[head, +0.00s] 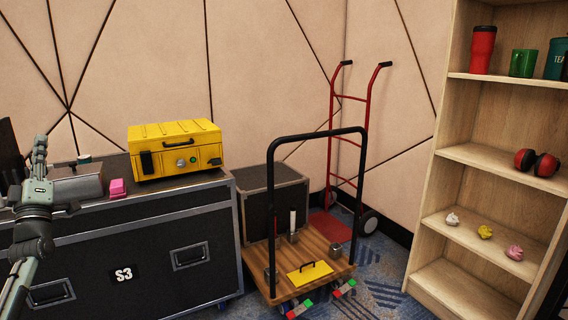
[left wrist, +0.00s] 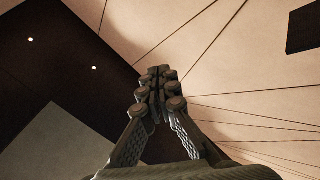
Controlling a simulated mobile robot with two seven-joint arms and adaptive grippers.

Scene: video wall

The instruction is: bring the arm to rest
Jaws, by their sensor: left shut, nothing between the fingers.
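My left arm comes in at the left edge of the head view. Its gripper (head: 40,152) points upward with the fingers together and empty, in front of the wall and above the left end of the black flight case. In the left wrist view the fingers of the left gripper (left wrist: 160,82) meet at their tips, with nothing between them. Behind them are the panelled wall and a dark area with small lights. My right gripper is in neither view.
A black case (head: 150,232) marked S3 carries a yellow toolbox (head: 175,150), a pink object (head: 118,188) and a grey box (head: 77,184). A platform cart (head: 325,258) stands mid-view, a red hand truck (head: 348,130) behind it. A wooden shelf (head: 490,160) stands right.

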